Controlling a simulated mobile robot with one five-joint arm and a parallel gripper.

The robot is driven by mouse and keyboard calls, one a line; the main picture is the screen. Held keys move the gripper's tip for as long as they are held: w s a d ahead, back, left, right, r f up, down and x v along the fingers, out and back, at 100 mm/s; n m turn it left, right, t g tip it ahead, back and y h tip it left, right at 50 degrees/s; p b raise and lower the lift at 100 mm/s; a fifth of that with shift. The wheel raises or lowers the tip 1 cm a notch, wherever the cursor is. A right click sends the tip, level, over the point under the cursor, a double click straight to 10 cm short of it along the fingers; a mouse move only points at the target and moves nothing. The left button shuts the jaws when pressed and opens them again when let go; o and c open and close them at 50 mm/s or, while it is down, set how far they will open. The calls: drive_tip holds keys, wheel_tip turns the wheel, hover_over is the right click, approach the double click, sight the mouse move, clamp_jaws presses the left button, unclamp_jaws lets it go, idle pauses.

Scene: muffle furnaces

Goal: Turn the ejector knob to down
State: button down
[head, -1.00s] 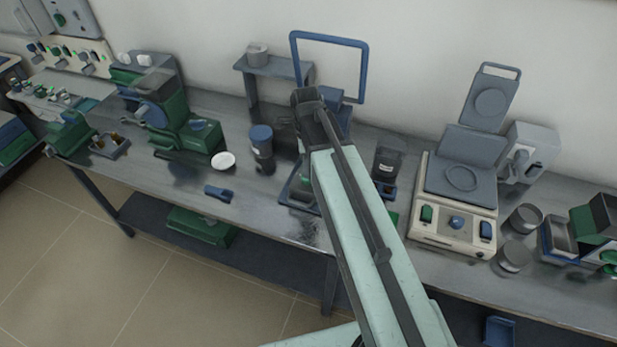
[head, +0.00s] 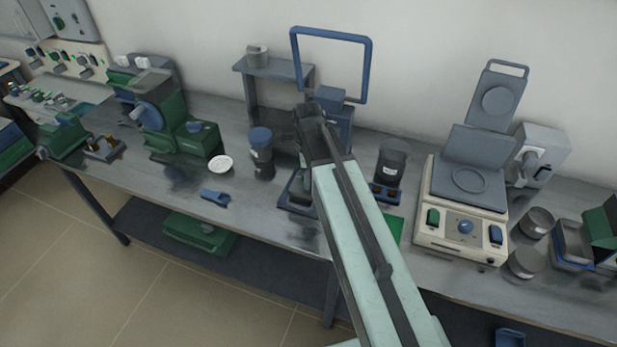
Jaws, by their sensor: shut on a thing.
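The blue-grey press (head: 338,122), with a tall blue loop handle (head: 371,68), stands at the back middle of the bench. My mint-green arm reaches up to it from the lower right. The dark end of my arm, with my gripper (head: 308,122), is in front of the left side of the press. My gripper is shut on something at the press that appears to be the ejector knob. The knob itself is hidden behind my arm, so its setting cannot be read. The fingertips do not show clearly.
A blue-lidded jar (head: 261,152), a white dish (head: 221,163) and a blue tool (head: 214,197) lie left of my arm. A dark jar (head: 390,162) and a cream hotplate unit (head: 460,235) stand to the right. A small grey shelf (head: 272,68) is behind.

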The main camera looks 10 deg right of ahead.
drive_tip(key=n, duration=0.5)
drive_tip(key=shift+s+a+n, duration=0.1)
drive_tip(key=shift+a+n, duration=0.1)
drive_tip(key=shift+n, duration=0.1)
drive_tip(key=n, duration=1.2)
drive_tip(key=shift+n, duration=0.3)
drive_tip(key=n, duration=0.5)
drive_tip(key=shift+n, duration=0.3)
drive_tip(key=shift+d, duration=0.1)
drive_tip(key=c, duration=1)
unclamp_jaws()
